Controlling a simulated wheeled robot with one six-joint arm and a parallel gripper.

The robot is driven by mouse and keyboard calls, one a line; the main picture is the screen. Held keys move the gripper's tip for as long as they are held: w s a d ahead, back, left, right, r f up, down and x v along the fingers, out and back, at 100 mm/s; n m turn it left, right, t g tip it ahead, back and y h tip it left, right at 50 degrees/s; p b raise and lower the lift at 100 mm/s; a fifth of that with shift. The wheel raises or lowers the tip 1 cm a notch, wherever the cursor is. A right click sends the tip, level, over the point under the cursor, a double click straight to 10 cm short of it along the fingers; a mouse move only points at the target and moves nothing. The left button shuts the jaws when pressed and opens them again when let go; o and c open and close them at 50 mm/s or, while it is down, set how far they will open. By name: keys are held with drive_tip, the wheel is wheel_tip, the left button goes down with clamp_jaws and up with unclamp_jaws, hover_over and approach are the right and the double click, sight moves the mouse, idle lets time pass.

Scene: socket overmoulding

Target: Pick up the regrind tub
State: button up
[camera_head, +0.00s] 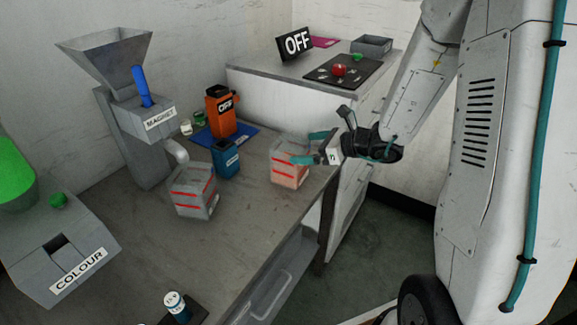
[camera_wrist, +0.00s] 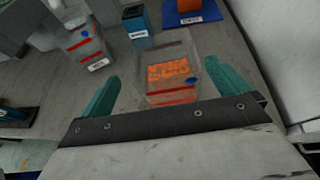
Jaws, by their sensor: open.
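A clear tub with orange granules (camera_head: 290,175) and red bands stands near the bench's right edge; it also shows in the wrist view (camera_wrist: 166,82). A similar tub with grey contents (camera_head: 194,195) stands to its left, under the grey machine's spout, and also shows in the wrist view (camera_wrist: 88,48). I cannot read which label says regrind. My gripper (camera_head: 308,148) is open, with its teal fingers at the orange-filled tub. In the wrist view my fingers (camera_wrist: 164,84) lie to either side of that tub. I cannot tell whether they touch it.
The grey MAGNET machine (camera_head: 135,125) and the COLOUR box (camera_head: 60,255) are to the left. The bench front between them is mostly clear.

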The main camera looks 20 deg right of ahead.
sight(277, 149)
drive_tip(key=x, duration=0.6)
drive_tip(key=shift+w+f, duration=0.35)
drive_tip(key=shift+w, duration=0.05)
drive_tip(key=shift+c, duration=0.3)
drive_tip(key=c, duration=1.4)
drive_tip(key=shift+c, duration=0.2)
drive_tip(key=shift+r, duration=0.1)
